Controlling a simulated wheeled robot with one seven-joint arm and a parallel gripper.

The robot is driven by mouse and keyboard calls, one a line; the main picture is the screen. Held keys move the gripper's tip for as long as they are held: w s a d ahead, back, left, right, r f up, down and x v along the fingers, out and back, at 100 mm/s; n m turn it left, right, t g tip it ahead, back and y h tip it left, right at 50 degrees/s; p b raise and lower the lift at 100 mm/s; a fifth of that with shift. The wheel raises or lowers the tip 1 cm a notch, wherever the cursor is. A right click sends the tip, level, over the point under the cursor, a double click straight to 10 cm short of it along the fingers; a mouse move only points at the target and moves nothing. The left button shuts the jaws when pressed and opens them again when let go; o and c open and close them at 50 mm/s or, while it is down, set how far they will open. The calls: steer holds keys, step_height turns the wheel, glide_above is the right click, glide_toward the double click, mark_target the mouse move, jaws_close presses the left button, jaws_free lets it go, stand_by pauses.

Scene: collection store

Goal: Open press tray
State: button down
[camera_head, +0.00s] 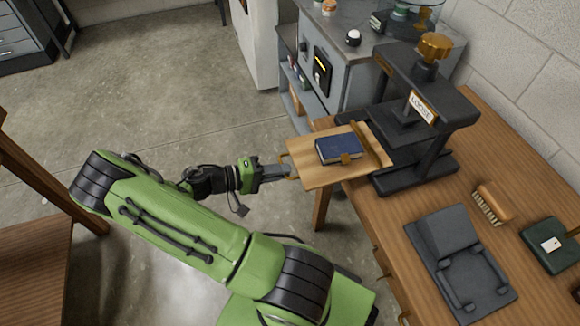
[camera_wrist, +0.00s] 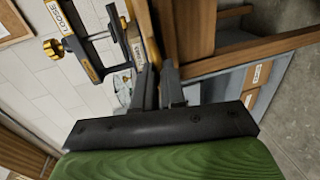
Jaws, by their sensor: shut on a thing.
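The press tray (camera_head: 306,172) is a light wooden board pulled partly out of the dark press (camera_head: 425,95) and sticks out past the table edge. A dark blue book (camera_head: 338,149) with a clasp lies on it. A small brass handle (camera_head: 290,178) is at the tray's front edge. My gripper (camera_head: 284,172) is at this handle, its fingers shut on it. The press bears a "LOOSE" label and a brass knob (camera_head: 435,46) on top. In the wrist view the fingers (camera_wrist: 160,95) reach to the tray's edge; the grip itself is partly hidden.
A brush (camera_head: 492,203), a grey book cradle (camera_head: 462,262) and a dark green box (camera_head: 553,246) are on the wooden table (camera_head: 390,222). A grey cabinet (camera_head: 350,80) stands behind the tray. The floor left of the tray is clear.

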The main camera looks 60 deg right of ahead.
steer(key=shift+w+a, duration=0.1)
steer(key=shift+w, duration=0.05)
steer(key=c, duration=1.2)
jaws_free()
steer(key=p+v, duration=0.3)
steer(key=v, duration=1.2)
steer(key=shift+w+a+r+p, duration=0.15)
steer(key=shift+w+a+p, duration=0.05)
steer(key=shift+w+p, duration=0.1)
